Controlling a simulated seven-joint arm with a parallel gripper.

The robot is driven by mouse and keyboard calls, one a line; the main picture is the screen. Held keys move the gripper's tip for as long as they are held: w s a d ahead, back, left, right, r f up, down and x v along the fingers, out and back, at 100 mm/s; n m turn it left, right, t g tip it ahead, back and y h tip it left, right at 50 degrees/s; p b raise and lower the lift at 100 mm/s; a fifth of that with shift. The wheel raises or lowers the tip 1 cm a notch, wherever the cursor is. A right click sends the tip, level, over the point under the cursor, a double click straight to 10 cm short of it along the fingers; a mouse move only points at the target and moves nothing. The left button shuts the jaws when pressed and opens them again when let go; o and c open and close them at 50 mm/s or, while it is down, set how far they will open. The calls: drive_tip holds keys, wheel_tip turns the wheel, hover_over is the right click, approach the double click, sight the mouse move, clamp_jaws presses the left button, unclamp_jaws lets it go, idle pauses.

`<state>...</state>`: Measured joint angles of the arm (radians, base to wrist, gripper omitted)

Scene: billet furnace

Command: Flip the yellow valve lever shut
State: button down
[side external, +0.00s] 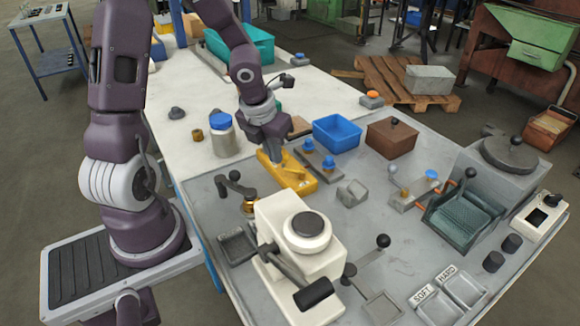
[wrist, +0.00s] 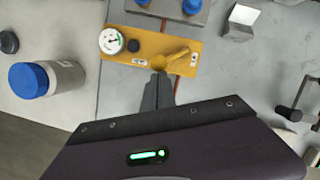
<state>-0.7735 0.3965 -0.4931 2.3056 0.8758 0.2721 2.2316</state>
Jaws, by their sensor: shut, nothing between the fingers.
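The yellow valve block (side external: 297,182) lies on the grey worktop, and in the wrist view its yellow plate (wrist: 138,71) carries a round white gauge, a black knob and small labels. The yellow lever (wrist: 176,57) points up and to the right from its pivot in the wrist view. My gripper (wrist: 158,76) is shut and empty, with its fingertips at the lever's pivot end. I cannot tell whether they touch it. In the side view my gripper (side external: 274,157) is over the yellow block and hides part of it.
A blue-lidded jar (side external: 222,138) stands left of my gripper. A grey base with blue knobs (side external: 318,160) lies just behind the yellow block, near a blue bin (side external: 337,133). A cream machine (side external: 300,245) stands in front. A grey block (side external: 352,193) sits to the right.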

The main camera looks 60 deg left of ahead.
drive_tip(key=shift+w+a, duration=1.25)
drive_tip(key=shift+a, duration=0.1)
drive_tip(key=shift+w+a, duration=0.1)
drive_tip(key=shift+w, duration=0.1)
drive_tip(key=v, duration=0.7)
drive_tip(key=shift+s, duration=0.1)
drive_tip(key=s+d+r+n+t, duration=0.1)
drive_tip(key=s+d+r+n, duration=0.4)
drive_tip(key=n, duration=1)
drive_tip(key=s+d+r+n+t+h, duration=0.1)
drive_tip(key=s+d+r+n, duration=0.4)
drive_tip(key=s+d+n, duration=0.6)
drive_tip(key=n, duration=0.5)
drive_tip(key=shift+s+r, duration=0.25)
drive_tip(key=shift+r, duration=0.1)
